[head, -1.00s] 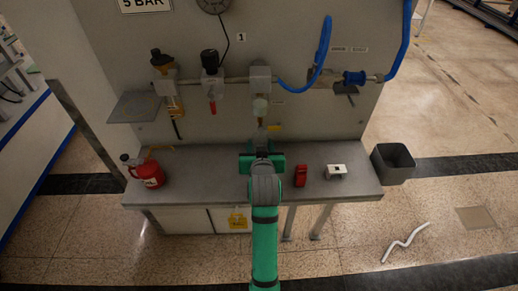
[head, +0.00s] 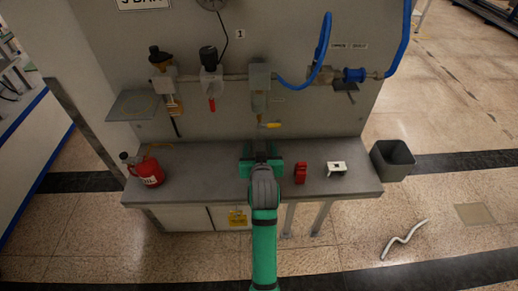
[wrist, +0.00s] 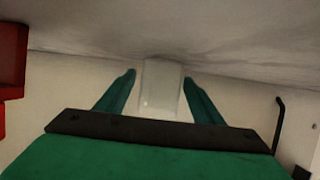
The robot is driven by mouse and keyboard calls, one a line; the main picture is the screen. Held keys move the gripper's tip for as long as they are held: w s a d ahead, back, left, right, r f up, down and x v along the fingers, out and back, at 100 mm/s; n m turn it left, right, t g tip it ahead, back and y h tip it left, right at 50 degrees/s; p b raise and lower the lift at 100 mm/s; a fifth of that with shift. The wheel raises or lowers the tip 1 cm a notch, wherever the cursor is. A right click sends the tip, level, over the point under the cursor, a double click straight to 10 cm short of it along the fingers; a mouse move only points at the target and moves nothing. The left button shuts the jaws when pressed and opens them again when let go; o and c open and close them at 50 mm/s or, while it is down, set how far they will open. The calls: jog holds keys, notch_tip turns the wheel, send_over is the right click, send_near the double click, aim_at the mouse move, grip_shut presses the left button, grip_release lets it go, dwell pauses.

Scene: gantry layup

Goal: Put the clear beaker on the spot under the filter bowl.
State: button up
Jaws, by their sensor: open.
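The clear beaker (wrist: 161,90) shows in the wrist view as a pale, translucent shape between my two green fingers. A small gap shows on each side of it. One end of it meets the grey surface in that view; whether it rests there I cannot tell. My gripper (wrist: 160,88) is open around it. In the head view my gripper (head: 261,152) is over the bench, below the right-hand unit on the panel, and hides the beaker. What looks like the filter bowl (head: 258,101) hangs under that unit. The spot under it is not visible.
The bench (head: 215,170) holds a red canister (head: 146,170) at left, a red block (head: 300,173) and a white block (head: 336,169) at right. A yellow-handled part (head: 270,125) sits below the bowl. A red object (wrist: 12,60) edges the wrist view.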

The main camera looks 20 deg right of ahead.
jog(key=v, duration=1.1)
jog(key=shift+s+r, duration=0.15)
jog(key=shift+s, duration=0.15)
jog(key=shift+a, duration=0.1)
